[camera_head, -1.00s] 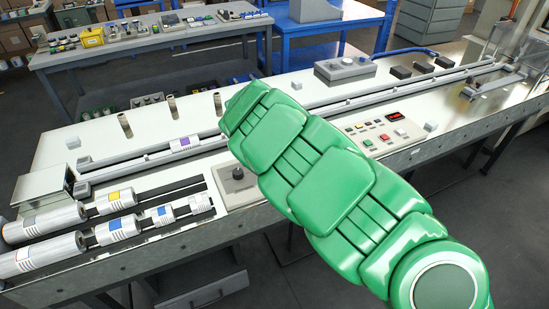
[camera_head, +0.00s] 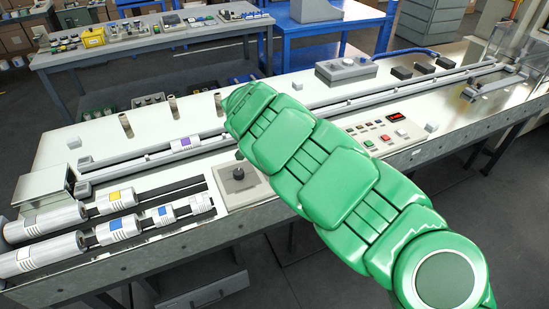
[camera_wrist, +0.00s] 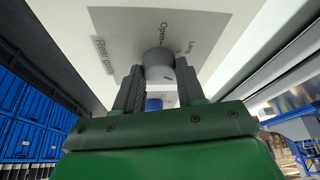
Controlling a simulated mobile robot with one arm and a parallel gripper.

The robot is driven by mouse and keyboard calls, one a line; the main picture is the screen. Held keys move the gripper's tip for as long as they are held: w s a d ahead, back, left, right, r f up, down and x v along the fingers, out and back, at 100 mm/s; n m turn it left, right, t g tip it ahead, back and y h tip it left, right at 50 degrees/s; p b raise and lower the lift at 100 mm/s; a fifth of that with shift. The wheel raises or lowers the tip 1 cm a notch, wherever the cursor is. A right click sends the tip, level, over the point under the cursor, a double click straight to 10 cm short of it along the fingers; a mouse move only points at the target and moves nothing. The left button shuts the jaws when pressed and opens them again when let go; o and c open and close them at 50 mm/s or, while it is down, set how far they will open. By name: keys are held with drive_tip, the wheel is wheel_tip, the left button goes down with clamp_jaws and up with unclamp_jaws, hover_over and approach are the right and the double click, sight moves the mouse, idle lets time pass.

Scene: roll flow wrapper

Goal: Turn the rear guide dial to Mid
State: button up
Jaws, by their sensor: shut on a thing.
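The rear guide dial (camera_wrist: 158,60) is a grey round knob on a pale panel in the wrist view, with a dark mark on its face. Printed words "Rear guide" and "Open" show beside it, with another label partly readable; I cannot tell which label the mark meets. My gripper (camera_wrist: 160,78) has its two dark fingers on either side of the knob, shut on it. In the head view my green arm reaches over the machine bench and hides the dial and gripper.
The bench (camera_head: 85,140) carries long rails, a black-knobbed control box (camera_head: 238,180), a button panel (camera_head: 385,135) and white rolls (camera_head: 45,225) at left. Upright posts (camera_head: 125,124) stand near its back edge. Something blue (camera_wrist: 153,104) shows between the fingers.

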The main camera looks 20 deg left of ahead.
drive_tip(key=o, duration=1)
drive_tip(key=shift+r, duration=0.15)
drive_tip(key=v, duration=0.7)
drive_tip(key=shift+s+a+r, duration=0.1)
drive_tip(key=shift+s+r, duration=0.05)
drive_tip(key=shift+r, duration=0.05)
